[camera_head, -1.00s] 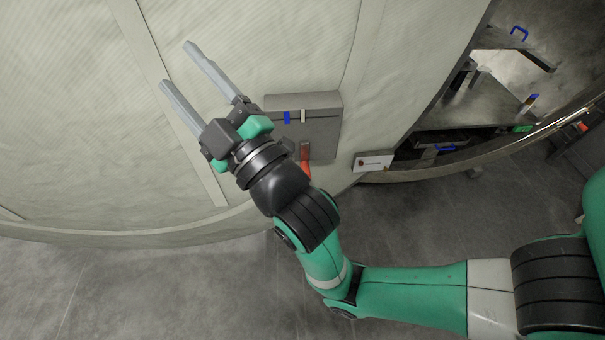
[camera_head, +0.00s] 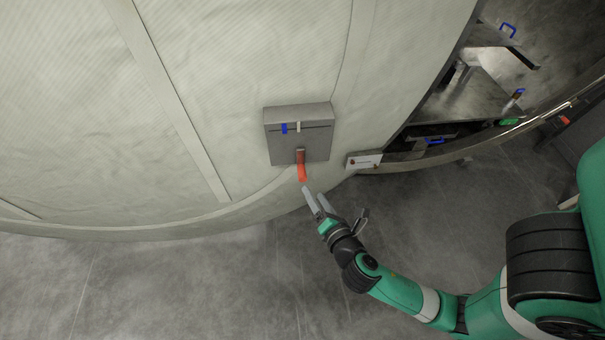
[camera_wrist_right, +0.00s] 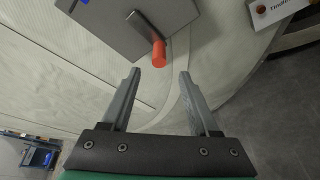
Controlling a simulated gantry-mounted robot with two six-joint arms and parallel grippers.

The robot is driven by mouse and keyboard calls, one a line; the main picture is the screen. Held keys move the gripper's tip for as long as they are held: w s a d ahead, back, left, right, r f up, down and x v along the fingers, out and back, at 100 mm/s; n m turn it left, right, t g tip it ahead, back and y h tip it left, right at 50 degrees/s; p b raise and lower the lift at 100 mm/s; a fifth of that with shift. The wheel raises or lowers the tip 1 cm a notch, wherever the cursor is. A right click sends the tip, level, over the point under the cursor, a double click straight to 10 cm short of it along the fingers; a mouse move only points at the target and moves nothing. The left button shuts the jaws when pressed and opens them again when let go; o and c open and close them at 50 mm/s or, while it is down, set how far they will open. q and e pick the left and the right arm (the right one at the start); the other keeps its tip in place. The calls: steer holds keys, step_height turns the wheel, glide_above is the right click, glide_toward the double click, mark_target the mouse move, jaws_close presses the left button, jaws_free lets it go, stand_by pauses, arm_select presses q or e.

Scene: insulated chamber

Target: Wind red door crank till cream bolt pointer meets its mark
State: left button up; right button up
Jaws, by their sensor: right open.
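The red crank (camera_head: 301,172) sticks out from the lower part of a grey box (camera_head: 317,148) on the pale chamber wall. On the box's face a cream pointer (camera_head: 298,127) stands a little to the right of a blue mark (camera_head: 284,128), with a gap between them. My right gripper (camera_head: 313,197) is open just below the crank. In the right wrist view the red handle end (camera_wrist_right: 159,54) lies ahead of and between the two open fingers (camera_wrist_right: 158,78), not gripped. My left gripper is not in view.
A small white label plate (camera_head: 363,161) sits on the wall right of the box. An opening with metal shelves (camera_head: 470,95) and blue handles lies at the right. The grey floor (camera_head: 200,290) below is clear.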

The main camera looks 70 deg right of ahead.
mark_target(305, 178)
steer(key=b+x, duration=0.1)
steer(key=x, duration=0.9)
steer(key=shift+w+d+r, duration=0.1)
steer(key=shift+w+d, duration=0.05)
jaws_close()
stand_by(0.9)
